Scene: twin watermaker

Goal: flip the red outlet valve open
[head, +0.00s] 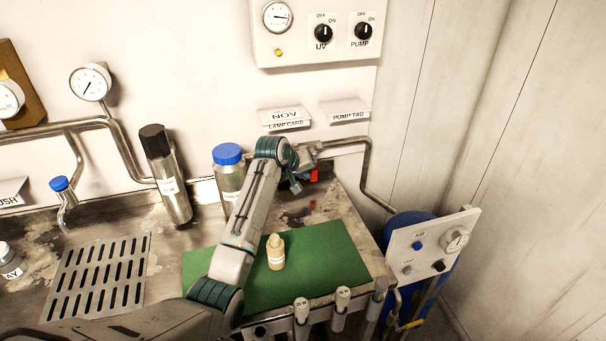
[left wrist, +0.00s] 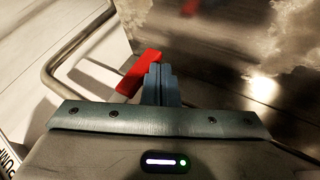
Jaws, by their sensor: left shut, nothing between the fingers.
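The red outlet valve lever (head: 313,176) shows in the head view near the pipe at the back right of the counter, partly hidden by my left gripper. In the left wrist view the red lever (left wrist: 138,72) lies slanted, just left of the shut fingers. My left gripper (head: 296,186) is shut and empty, with its fingertips right beside the lever; it also shows in the left wrist view (left wrist: 160,80). I cannot tell whether the fingers touch the lever. My right gripper is not in view.
A blue-capped bottle (head: 229,170) and a dark-capped cylinder (head: 168,175) stand left of my left arm. A small beige bottle (head: 275,252) stands on the green mat (head: 325,260). A steel pipe (head: 368,170) runs along the wall.

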